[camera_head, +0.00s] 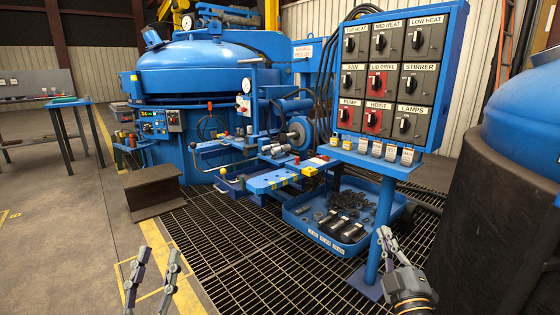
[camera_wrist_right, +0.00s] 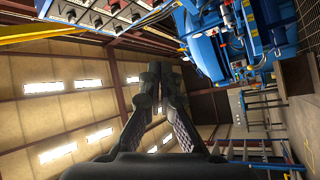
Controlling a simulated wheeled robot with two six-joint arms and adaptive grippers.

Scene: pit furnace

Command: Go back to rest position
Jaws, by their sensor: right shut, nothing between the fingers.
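My left gripper (camera_head: 153,272) is at the lower left of the head view, pointing up over the floor. Its two fingers stand apart with nothing between them. My right gripper (camera_head: 384,238) is at the lower right of the head view, in front of the blue post of the control panel. In the right wrist view the fingers of this gripper (camera_wrist_right: 163,75) come close together at the tips, and nothing is held. Both grippers appear clear of the things around them.
A blue control panel (camera_head: 396,70) with labelled knobs stands on a post (camera_head: 379,225) near my right gripper. A blue tray of metal parts (camera_head: 340,245) lies on the floor grating (camera_head: 235,270). A dark cylinder (camera_head: 480,220) stands at right. The pit furnace (camera_head: 205,70) is behind. Floor at left is open.

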